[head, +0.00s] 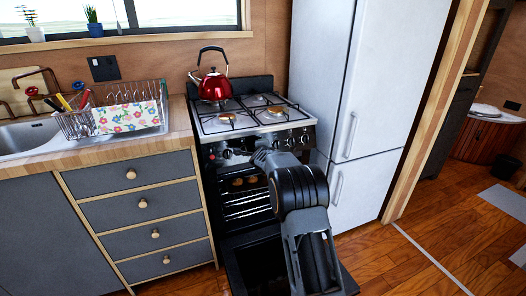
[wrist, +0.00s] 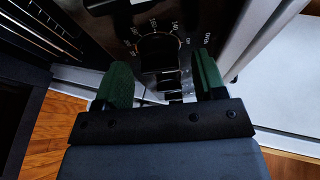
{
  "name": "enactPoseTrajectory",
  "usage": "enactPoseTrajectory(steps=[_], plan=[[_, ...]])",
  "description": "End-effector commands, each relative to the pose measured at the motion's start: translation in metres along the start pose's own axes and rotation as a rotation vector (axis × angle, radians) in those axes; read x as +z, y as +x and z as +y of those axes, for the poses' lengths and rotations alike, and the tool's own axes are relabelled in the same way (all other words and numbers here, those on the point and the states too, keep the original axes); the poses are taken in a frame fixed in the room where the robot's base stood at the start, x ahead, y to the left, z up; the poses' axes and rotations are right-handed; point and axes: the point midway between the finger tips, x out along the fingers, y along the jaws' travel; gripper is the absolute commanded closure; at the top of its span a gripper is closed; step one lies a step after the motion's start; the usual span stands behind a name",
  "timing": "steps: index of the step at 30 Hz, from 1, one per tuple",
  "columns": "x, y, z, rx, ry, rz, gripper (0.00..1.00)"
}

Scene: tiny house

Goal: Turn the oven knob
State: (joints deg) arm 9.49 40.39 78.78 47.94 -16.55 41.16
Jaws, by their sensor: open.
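The oven (head: 207,178) stands under the stovetop, with its door (head: 250,262) hanging open and racks showing inside. Its front panel carries a row of dark knobs (head: 289,142). My gripper (head: 262,154) is at this panel and hides part of the row. In the wrist view, my gripper (wrist: 162,72) is open, with one green pad on each side of the oven knob (wrist: 159,58). The knob is black, with numbers and the word "OVEN" printed around it. I cannot tell whether either pad touches it.
A red kettle (head: 213,86) sits on the stovetop (head: 225,121). A white fridge (head: 372,130) stands close on the right. A drawer cabinet (head: 128,176) and a dish rack (head: 78,125) are on the left. Wooden floor (head: 440,205) is clear at the right.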

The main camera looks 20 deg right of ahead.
Motion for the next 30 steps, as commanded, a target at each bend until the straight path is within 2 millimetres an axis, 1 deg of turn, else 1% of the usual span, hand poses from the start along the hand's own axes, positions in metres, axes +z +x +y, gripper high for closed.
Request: enactPoseTrajectory(steps=[4, 8, 15, 21, 25, 30], plan=[[0.000, -0.008, 0.000, 0.000, 0.000, -0.001, 0.36], [0.000, -0.027, 0.000, -0.001, 0.000, -0.001, 0.36], [0.000, -0.077, -0.002, -0.002, 0.000, 0.000, 0.36], [0.000, -0.112, -0.001, -0.001, 0.000, 0.000, 0.36], [0.000, -0.126, -0.001, 0.000, 0.000, 0.000, 0.36], [-0.001, -0.136, 0.000, 0.000, 0.001, 0.001, 0.36]])
